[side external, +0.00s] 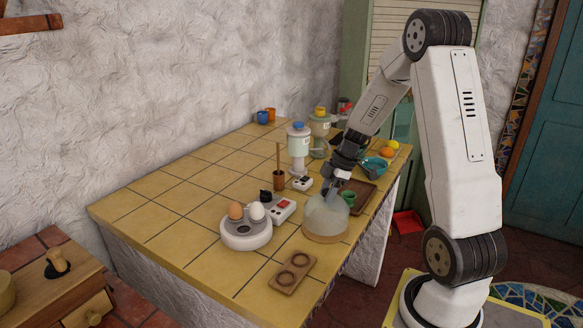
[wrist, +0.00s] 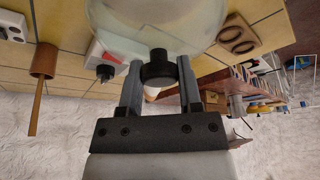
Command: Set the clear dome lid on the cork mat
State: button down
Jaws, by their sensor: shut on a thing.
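The clear dome lid (side external: 327,212) is a pale, see-through dome near the front right edge of the tiled counter. It also fills the top of the wrist view (wrist: 158,22), with its black knob (wrist: 158,69) between my fingers. My gripper (side external: 336,184) comes down from above and is shut on the knob; in the wrist view a finger of my gripper (wrist: 159,88) lies on each side of it. A tan-brown band shows at the dome's base, perhaps the cork mat; I cannot tell whether the dome touches it. The dome looks roughly upright.
An egg cooker with two eggs (side external: 246,232) stands left of the dome. A wooden board with two round hollows (side external: 292,271) lies in front. A green cup (side external: 348,197) and brown tray (side external: 362,190) are close behind. The counter's left part is clear.

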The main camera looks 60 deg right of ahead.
jog(key=shift+f, duration=0.95)
dwell(2.2)
jog(key=shift+c, duration=1)
grip_release()
jog(key=shift+r, duration=3.5)
jog(key=shift+a, duration=0.1)
jog(key=s+a+f+m+h, duration=0.1)
jog(key=a+m, duration=0.3)
jog(key=a, duration=0.7)
jog(key=s+a+f+m+h, duration=0.2)
jog(key=a+m, duration=0.3)
jog(key=a, duration=0.7)
jog(key=shift+s+a+f+g, duration=0.15)
jog(key=shift+s+f+g, duration=0.15)
jog(key=shift+s+f, duration=0.35)
